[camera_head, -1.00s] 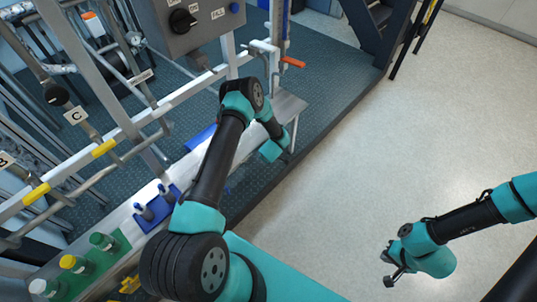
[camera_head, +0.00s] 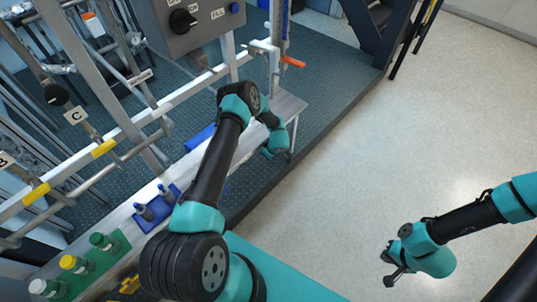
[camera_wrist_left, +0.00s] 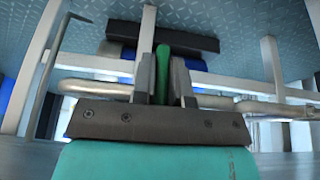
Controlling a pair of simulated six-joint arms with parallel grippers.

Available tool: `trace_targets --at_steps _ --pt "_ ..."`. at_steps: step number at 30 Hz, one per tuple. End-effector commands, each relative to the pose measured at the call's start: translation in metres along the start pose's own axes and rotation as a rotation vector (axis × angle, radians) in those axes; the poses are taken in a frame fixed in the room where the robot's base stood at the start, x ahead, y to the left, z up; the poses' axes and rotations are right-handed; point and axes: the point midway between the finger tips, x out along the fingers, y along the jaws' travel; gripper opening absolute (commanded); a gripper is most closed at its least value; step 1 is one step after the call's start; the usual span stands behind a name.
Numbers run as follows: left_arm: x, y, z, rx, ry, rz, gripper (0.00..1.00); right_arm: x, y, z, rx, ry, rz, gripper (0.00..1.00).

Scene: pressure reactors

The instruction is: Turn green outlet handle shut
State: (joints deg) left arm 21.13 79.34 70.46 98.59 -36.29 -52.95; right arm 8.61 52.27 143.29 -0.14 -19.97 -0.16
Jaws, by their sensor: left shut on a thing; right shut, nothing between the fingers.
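The green outlet handle (camera_wrist_left: 162,72) is a narrow upright green bar in the left wrist view. My left gripper (camera_wrist_left: 162,85) is shut on it, with a grey finger on each side. A pale horizontal pipe runs behind the fingers. In the head view my left gripper (camera_head: 281,153) is low beside the metal shelf; the green handle cannot be made out there. My right gripper (camera_head: 391,276) is shut and empty over the bare floor at the lower right.
An orange handle (camera_head: 292,62) sits on the frame above the shelf (camera_head: 285,108). A control box (camera_head: 190,22) is at the top. A blue rack (camera_head: 157,207) and a green rack (camera_head: 108,252) with bottles line the ledge. Open floor (camera_head: 360,170) lies to the right.

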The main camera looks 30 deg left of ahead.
Motion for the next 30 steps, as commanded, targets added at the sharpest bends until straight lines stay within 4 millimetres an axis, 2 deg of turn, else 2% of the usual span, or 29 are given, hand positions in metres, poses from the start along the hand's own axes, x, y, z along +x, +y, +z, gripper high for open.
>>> trace_targets --at_steps 18,19,21,26,30 --pt "-0.0001 0.0011 -0.0029 0.011 0.004 -0.025 0.0 0.0 0.0 0.0 0.0 0.0 0.0 0.0" --pt "-0.0001 0.0011 -0.003 0.011 0.004 -0.025 0.17 0.0 0.0 0.0 0.0 0.0 0.0 0.0" --pt "-0.0001 0.001 -0.0027 0.011 0.004 -0.025 0.23 0.0 0.0 0.0 0.0 0.0 0.0 0.0" --pt "0.0 0.0006 -0.0017 0.011 0.003 -0.026 0.39 0.0 0.0 0.0 0.0 0.0 0.0 0.0" --pt "0.0 0.0004 -0.0012 0.011 0.002 -0.026 0.39 0.0 0.0 0.0 0.0 0.0 0.0 0.0"
